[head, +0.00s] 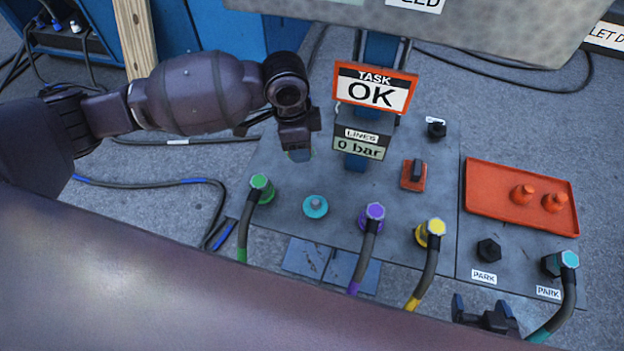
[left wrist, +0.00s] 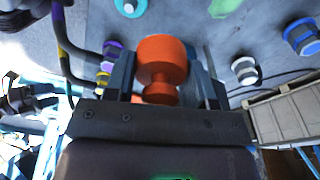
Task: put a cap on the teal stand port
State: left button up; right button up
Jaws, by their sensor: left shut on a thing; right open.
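The teal stand port (head: 315,206) sits uncapped on the grey panel, between the green and purple hose connectors. It also shows at the top edge of the left wrist view (left wrist: 130,6). My left gripper (head: 299,152) is above the panel, behind and slightly left of the teal port. It is shut on an orange cap (left wrist: 162,50), apart from the port; its own fingers and wrist hide the cap in the head view. Two more orange caps (head: 522,194) (head: 555,202) stand on the red tray (head: 482,203). My right gripper (head: 487,316) is open at the lower right.
Green (head: 261,187), purple (head: 375,214) and yellow (head: 434,231) hose connectors rise from the panel. The teal hose connector (head: 563,263) sits at a park spot beside a black park plug (head: 489,250). A display post with the OK sign (head: 372,92) stands behind.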

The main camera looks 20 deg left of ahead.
notch_tip(320, 180, up, 4)
jog(key=s+p, duration=0.2)
jog(key=p, duration=0.4)
pick_arm(q)
jog(key=s+d+f+m, duration=0.1)
jog(key=f+m, duration=0.1)
jog(key=m, duration=0.1)
jog(key=s+d+f+m+b, duration=0.1)
jog(key=s+d+f+m, duration=0.1)
jog(key=m, duration=0.1)
jog(key=s+d+f+m+g, duration=0.1)
jog(key=f+m, duration=0.2)
jog(key=m, duration=0.1)
jog(key=shift+s+d+f, duration=0.1)
jog(key=shift+s+d, duration=0.05)
jog(key=shift+d, duration=0.25)
jog(key=b, duration=0.3)
send_over(317, 203)
notch_tip(317, 203, down, 4)
jog(key=shift+a+f, duration=0.1)
jog(key=shift+f+b, duration=0.45)
jog(key=shift+f, duration=0.25)
jog(key=shift+f+b, duration=0.3)
jog(key=shift+f, duration=0.45)
pick_arm(e)
jog(key=f, duration=0.2)
jog(key=w+f, duration=0.1)
jog(key=f, duration=0.1)
jog(key=shift+w+a, duration=0.1)
jog(key=shift+w, duration=0.1)
